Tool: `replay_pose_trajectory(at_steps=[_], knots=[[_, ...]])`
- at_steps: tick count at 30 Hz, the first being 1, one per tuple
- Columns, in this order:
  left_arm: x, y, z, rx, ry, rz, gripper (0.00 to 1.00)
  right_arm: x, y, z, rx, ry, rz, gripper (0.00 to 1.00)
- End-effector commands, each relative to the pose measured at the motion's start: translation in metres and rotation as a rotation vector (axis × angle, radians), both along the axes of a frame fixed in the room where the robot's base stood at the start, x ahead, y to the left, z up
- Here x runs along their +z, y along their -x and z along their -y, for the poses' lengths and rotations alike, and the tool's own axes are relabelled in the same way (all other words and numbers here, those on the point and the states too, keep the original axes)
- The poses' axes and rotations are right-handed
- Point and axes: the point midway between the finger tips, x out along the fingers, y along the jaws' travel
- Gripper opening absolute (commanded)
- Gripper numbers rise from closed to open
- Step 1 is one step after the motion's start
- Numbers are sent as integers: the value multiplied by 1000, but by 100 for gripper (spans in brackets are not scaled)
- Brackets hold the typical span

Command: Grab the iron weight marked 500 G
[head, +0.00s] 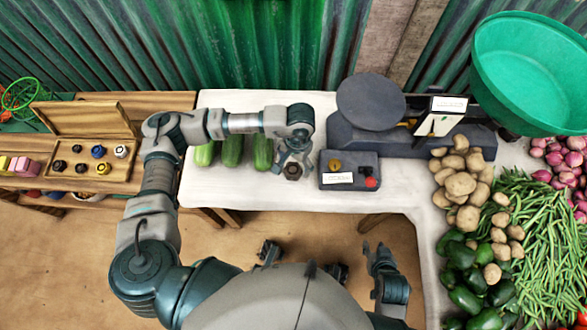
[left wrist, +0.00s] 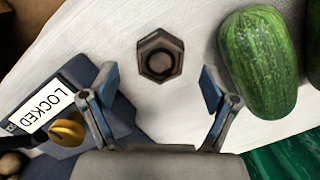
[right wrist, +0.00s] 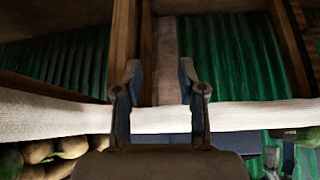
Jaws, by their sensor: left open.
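A dark, rusty hexagonal iron weight (head: 293,171) with a round hollow in its top stands on the white cloth. It shows large in the left wrist view (left wrist: 160,57); no marking is legible on it. My left gripper (head: 292,158) is over the cloth right at the weight, pointing down. In the left wrist view its fingers (left wrist: 158,88) are spread wide, with the weight just beyond the tips and nothing between them. My right gripper (head: 380,258) hangs in front of the table, away from the weight. In the right wrist view its fingers (right wrist: 160,75) are apart and empty.
A dark box labelled LOCKED (head: 350,171) with yellow and red knobs stands close right of the weight. Green gourds (head: 232,150) lie close left. A scale with a round pan (head: 371,102) stands behind. Potatoes (head: 460,185) lie right; a wooden box (head: 85,165) stands far left.

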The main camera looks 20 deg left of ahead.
Motion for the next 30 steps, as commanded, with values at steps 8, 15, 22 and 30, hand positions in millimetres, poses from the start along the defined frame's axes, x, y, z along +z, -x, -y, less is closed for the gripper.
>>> replay_pose_trajectory(at_steps=[8,15,22,30], knots=[[-26,4,-1,0,1,0,86,4,-9,-4,2,-14,58,40],[-25,4,-1,0,1,0,54,3,-10,-4,3,-13,55,40],[-25,4,-1,0,0,0,0,3,-10,-4,3,-13,55,40],[-24,3,-1,0,0,0,0,3,-10,-4,3,-13,54,40]])
